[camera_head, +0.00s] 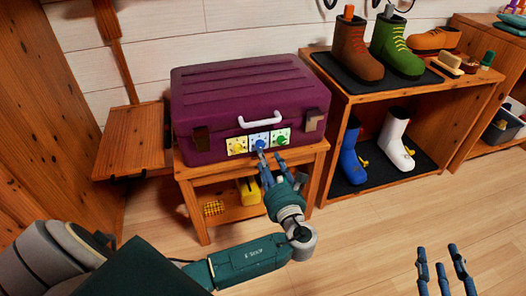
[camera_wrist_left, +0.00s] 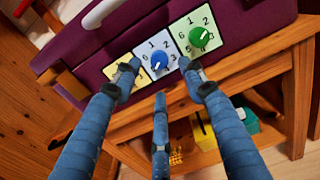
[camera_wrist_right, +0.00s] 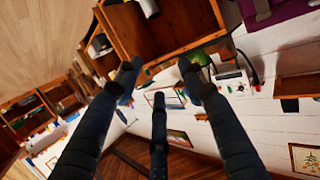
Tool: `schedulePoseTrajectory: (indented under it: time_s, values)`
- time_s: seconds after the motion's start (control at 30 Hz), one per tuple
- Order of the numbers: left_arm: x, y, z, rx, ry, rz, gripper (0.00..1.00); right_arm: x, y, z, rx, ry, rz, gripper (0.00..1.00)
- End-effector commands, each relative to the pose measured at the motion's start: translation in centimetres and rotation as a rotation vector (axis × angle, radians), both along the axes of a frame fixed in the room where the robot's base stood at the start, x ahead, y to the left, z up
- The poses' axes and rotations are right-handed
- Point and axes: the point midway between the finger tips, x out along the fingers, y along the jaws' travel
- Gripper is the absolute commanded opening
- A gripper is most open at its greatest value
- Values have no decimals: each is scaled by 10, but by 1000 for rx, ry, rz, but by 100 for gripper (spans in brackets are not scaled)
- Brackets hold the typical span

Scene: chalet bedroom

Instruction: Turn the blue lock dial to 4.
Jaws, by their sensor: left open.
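The blue lock dial (camera_head: 260,144) is the middle one of three dials on the front of a purple suitcase (camera_head: 240,100). In the left wrist view the blue dial (camera_wrist_left: 158,61) sits on a pale plate with numbers; 1, 2 and 6 are readable, but 4 is not clear and I cannot tell its setting. My left gripper (camera_head: 272,160) is open just in front of the blue dial. In the left wrist view its fingers (camera_wrist_left: 160,78) are spread around the dial's plate, with no clear contact. My right gripper (camera_head: 443,257) has its fingers apart and empty, over the floor at lower right.
A yellow dial (camera_head: 237,146) and a green dial (camera_head: 281,138) flank the blue one closely. The suitcase rests on a wooden stand (camera_head: 190,172) with a yellow item (camera_head: 249,190) below. A boot shelf (camera_head: 345,98) stands at right. The floor in front is clear.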

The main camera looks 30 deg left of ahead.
Motion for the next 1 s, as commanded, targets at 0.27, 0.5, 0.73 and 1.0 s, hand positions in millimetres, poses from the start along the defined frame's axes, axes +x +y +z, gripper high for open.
schedulePoseTrajectory:
  time_s: [0.27, 0.5, 0.73, 1.0]
  values:
    - [25, 30, -2, 1, -1, 0, 42, 11, 11, 55, 63, -246, 16, 40]
    - [37, 44, -1, 1, 1, 0, 42, 11, 14, 86, 97, -376, 24, 40]
    - [40, 47, 0, -1, 1, 0, 42, 10, 15, 94, 104, -406, 25, 40]
    - [40, 47, 0, -1, 1, 0, 20, 10, 15, 94, 103, -404, 25, 40]
